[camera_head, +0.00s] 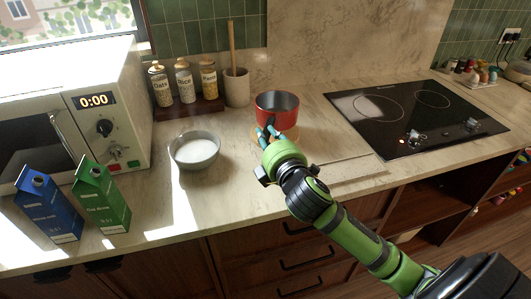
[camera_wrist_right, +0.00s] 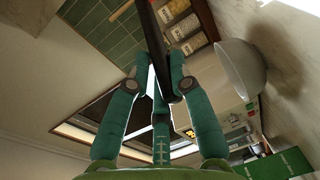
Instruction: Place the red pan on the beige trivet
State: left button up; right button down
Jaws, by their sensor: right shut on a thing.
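The red pan (camera_head: 284,120) stands upright near the back middle of the counter, left of the cooktop. The beige trivet (camera_head: 257,136) shows only as a tan edge under and around the pan's base; whether the pan rests on it or is slightly above it, I cannot tell. My right gripper (camera_head: 267,133) is at the pan's front side, shut on its handle. In the right wrist view the dark handle (camera_wrist_right: 153,42) runs between the fingers of my right gripper (camera_wrist_right: 158,75). My left gripper is not in view.
A grey bowl (camera_head: 195,152) stands left of the pan. Blue (camera_head: 50,210) and green (camera_head: 103,200) cartons stand before the microwave (camera_head: 100,110). Jars (camera_head: 185,82) and a utensil crock (camera_head: 237,88) stand behind. The black cooktop (camera_head: 415,115) is empty.

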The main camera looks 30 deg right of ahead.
jog(key=shift+w, duration=0.3)
notch_tip(320, 180, down, 4)
jog(key=shift+f, duration=0.1)
jog(key=shift+f, duration=0.1)
jog(key=c, duration=1.1)
grip_release()
jog(key=shift+s+f, duration=0.1)
jog(key=shift+f, duration=0.05)
jog(key=shift+a, duration=0.1)
